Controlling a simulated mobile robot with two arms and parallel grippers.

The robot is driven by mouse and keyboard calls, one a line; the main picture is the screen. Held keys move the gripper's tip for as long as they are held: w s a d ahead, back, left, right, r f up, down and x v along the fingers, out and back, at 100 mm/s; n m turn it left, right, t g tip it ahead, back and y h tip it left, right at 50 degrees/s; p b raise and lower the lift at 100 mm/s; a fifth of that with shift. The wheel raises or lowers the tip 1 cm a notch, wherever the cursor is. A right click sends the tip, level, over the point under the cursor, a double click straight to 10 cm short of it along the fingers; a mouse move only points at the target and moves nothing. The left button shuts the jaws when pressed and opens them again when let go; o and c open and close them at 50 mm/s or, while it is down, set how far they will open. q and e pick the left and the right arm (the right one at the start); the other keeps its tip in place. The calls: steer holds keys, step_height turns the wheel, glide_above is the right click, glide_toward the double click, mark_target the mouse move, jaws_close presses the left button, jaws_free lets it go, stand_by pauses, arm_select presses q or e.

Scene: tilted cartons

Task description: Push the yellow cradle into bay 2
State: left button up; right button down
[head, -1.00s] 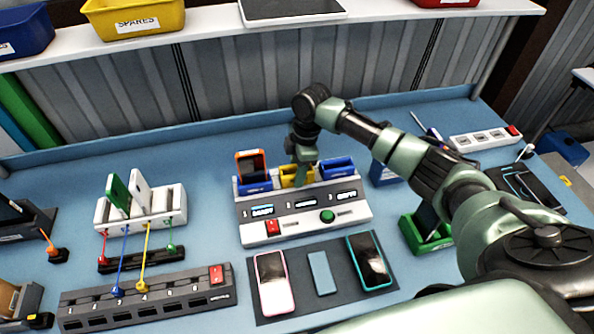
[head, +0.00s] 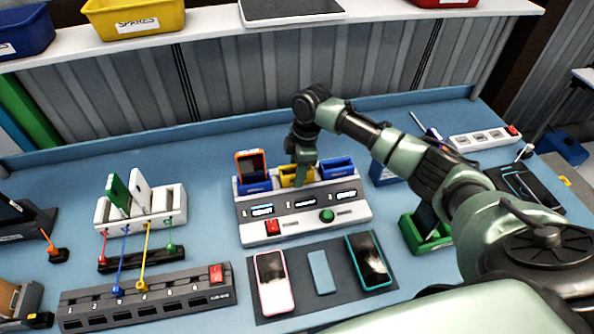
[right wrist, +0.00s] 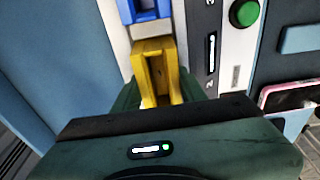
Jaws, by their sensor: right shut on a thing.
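The yellow cradle (head: 291,176) sits at the middle position of the white charging dock (head: 290,228), behind the label 2, between two blue cradles. My right gripper (head: 303,168) reaches down onto it from above and is shut on it, partly hiding it. In the right wrist view the yellow cradle (right wrist: 153,62) shows beyond the gripper body, with the fingers mostly hidden. I cannot tell how deep it sits in the bay. My left gripper is not in view.
The left blue cradle (head: 254,186) holds an orange-edged phone (head: 250,165); the right blue cradle (head: 337,170) looks empty. A red switch (head: 272,228) and a green button (head: 327,215) are on the dock's front. A dark mat with phones (head: 273,282) lies before it.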

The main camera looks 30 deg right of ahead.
steer(key=shift+s+a+f, duration=0.1)
steer(key=shift+s+f, duration=0.2)
steer(key=shift+f, duration=0.1)
steer(key=c, duration=1)
jaws_free()
steer(key=shift+c, duration=0.2)
steer(key=o, duration=0.3)
steer(key=shift+w+f, duration=0.1)
steer(key=shift+w, duration=0.05)
steer(key=shift+r, duration=0.45)
steer(key=shift+w+d+r+b, duration=0.1)
steer(key=shift+d+r+b, duration=0.25)
steer(key=shift+r, duration=0.95)
steer(key=shift+d+r+b, duration=0.1)
steer(key=shift+r+b, duration=0.3)
steer(key=shift+r, duration=0.95)
steer(key=shift+w+d+r+b, duration=0.1)
steer(key=shift+d+r+b, duration=0.25)
steer(key=shift+r, duration=0.95)
